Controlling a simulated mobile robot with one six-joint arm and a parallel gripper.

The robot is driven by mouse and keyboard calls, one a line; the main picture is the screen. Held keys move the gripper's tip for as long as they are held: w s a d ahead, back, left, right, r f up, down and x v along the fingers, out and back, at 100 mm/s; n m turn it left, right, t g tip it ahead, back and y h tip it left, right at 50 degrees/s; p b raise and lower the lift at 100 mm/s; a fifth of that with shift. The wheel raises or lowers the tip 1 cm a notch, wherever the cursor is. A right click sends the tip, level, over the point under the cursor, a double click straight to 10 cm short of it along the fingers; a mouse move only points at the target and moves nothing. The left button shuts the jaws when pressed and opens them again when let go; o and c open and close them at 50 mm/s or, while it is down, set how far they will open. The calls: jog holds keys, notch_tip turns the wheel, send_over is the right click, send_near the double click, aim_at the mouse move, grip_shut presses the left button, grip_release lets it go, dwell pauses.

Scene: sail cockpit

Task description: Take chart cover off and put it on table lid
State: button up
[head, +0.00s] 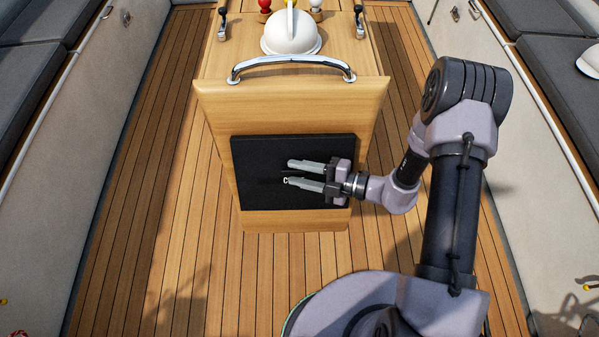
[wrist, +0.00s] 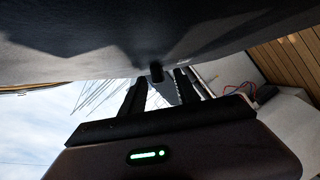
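The chart cover (head: 262,160) is a flat black panel, upright on the front face of the wooden table below its chrome handle. It also fills the upper part of the wrist view as a dark surface (wrist: 90,45). My gripper (head: 290,172) is in front of the cover, its fingers pointing left. In the wrist view the two fingers stand apart, with a small dark knob (wrist: 156,72) between the fingertips and gaps beside it. Whether the fingers touch the cover is unclear. The table lid (head: 222,66) is the wooden top above, with bare wood at its near left.
A chrome handle (head: 290,66) spans the lid's front edge. Grey-cushioned benches (head: 28,80) line both sides. The teak floor (head: 130,240) left of the table is clear.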

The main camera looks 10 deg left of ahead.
grip_shut()
dwell(1.3)
jog(key=s+d+r+p, duration=0.1)
jog(key=s+r+p, duration=0.2)
jog(key=s+p, duration=0.1)
jog(key=shift+s+d+r, duration=0.15)
jog(key=shift+s, duration=0.45)
dwell(0.4)
